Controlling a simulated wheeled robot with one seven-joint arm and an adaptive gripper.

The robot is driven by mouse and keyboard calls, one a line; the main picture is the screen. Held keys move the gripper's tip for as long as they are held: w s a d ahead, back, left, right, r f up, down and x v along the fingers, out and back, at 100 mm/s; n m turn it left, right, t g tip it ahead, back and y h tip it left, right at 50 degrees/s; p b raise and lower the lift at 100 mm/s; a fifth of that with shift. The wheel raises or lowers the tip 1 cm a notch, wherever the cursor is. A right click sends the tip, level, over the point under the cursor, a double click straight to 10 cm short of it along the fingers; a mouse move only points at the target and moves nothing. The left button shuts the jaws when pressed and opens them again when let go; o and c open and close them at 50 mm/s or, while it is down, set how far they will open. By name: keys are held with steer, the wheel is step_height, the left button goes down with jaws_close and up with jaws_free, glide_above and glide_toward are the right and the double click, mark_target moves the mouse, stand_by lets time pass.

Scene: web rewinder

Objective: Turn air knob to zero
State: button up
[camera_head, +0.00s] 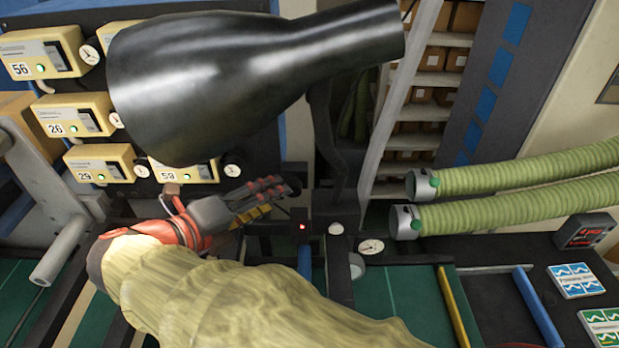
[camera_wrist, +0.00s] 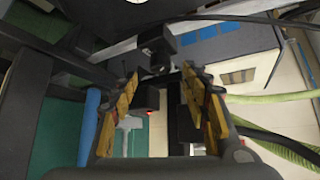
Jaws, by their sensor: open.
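My gripper (camera_head: 279,197) is open and empty, left of a black box with a red light (camera_head: 302,226). In the wrist view its yellow-faced fingers stand apart (camera_wrist: 160,73), with the same box (camera_wrist: 148,100) showing between them. A small whitish knob (camera_head: 335,228) sits right of the box, clear of the fingers. A round white-faced gauge (camera_head: 371,246) is just below and right of that knob. Which of these parts is the air knob cannot be told for sure, and the gauge reading is too small to read.
A large black funnel-shaped duct (camera_head: 250,75) hangs above my gripper. Yellow numbered control boxes (camera_head: 100,163) with dials stand at left. Two green hoses (camera_head: 530,175) come in from the right. A blue bar (camera_head: 537,307) and a yellow bar (camera_head: 453,305) cross the lower right.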

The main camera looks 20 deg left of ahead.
mark_target(293, 185)
steer(key=p+x, duration=0.1)
steer(key=x, duration=0.6)
steer(key=shift+r, duration=0.1)
steer(key=shift+a, duration=0.1)
steer(key=shift+c, duration=0.7)
steer(key=c, duration=1)
